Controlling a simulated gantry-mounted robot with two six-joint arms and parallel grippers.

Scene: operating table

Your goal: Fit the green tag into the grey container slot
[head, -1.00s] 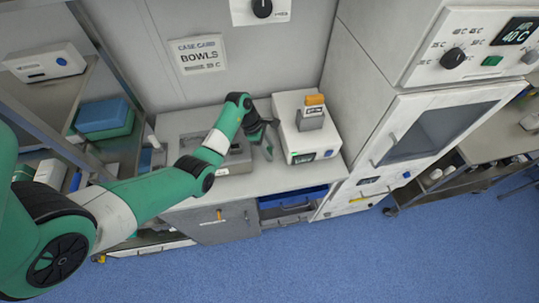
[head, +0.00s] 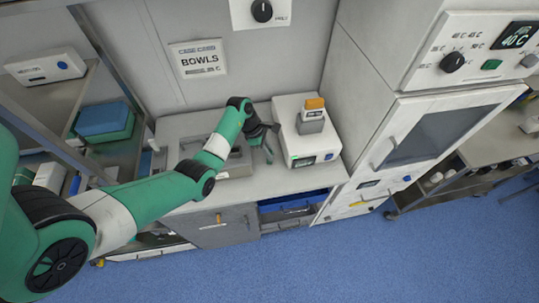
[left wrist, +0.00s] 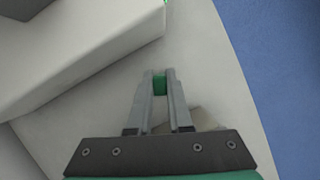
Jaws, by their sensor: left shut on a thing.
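My left gripper (head: 268,150) is over the counter, just left of the white device, with its fingers pointing down. In the left wrist view, its two grey fingers (left wrist: 160,82) are shut on the small green tag (left wrist: 160,86), which shows between the tips above the pale counter. A grey container (head: 238,162) sits on the counter left of the gripper, partly hidden behind my left arm. I cannot make out its slot. My right gripper is not in view.
The white device (head: 305,145) stands close to the right of the gripper, with a grey, orange-topped block (head: 311,118) on it. A tall white cabinet (head: 400,140) stands farther right. The counter's front strip (head: 255,182) is clear. A shelf rack is at left.

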